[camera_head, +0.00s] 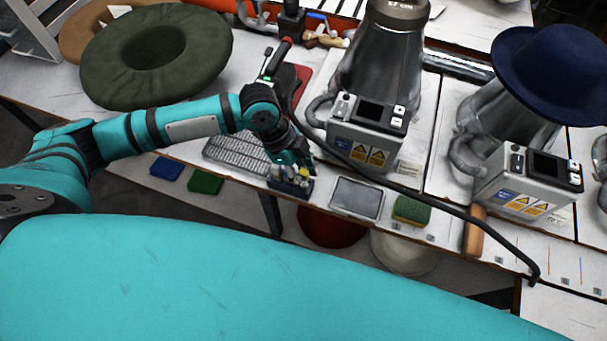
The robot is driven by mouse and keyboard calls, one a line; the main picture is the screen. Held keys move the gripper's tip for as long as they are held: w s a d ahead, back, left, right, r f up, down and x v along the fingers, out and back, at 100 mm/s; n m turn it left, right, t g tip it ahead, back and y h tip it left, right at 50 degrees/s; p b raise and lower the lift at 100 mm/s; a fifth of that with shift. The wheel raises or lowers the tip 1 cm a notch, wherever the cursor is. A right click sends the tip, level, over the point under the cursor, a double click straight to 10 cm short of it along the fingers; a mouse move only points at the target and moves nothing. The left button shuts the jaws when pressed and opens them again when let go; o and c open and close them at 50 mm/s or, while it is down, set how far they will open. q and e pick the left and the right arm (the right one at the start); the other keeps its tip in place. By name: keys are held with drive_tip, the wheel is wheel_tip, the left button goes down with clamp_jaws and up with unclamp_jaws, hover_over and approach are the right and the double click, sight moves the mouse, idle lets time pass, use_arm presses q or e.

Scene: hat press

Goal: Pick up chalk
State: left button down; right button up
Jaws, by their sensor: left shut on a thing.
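My left arm comes in from the left, and my left gripper (292,160) is at a small dark blue holder (291,183) near the front edge of the workbench. The holder has several small pale and yellowish sticks, which may be chalk (304,173), standing at its top. My left gripper is shut on a thin piece among them; the fingers and the wrist hide most of it. I cannot tell whether the held piece is still in the holder. My right gripper is not in view.
Right of the holder are a grey tray (357,198) and a green-yellow sponge (411,210). Behind stand two metal hat presses, the right one with a blue hat (549,72). A dark bar (450,208) crosses in front.

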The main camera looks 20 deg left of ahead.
use_arm(q)
wheel_tip(320, 180, up, 2)
drive_tip(key=shift+r+b, duration=0.2)
drive_tip(key=shift+b, duration=0.15)
drive_tip(key=s+d+b, duration=0.1)
drive_tip(key=s+d, duration=0.2)
drive_tip(key=s, duration=0.4)
drive_tip(key=s+d+r+b, duration=0.1)
drive_tip(key=s+d, duration=0.3)
drive_tip(key=s, duration=0.3)
drive_tip(key=shift+s+r+b, duration=0.25)
drive_tip(key=shift+b, duration=0.05)
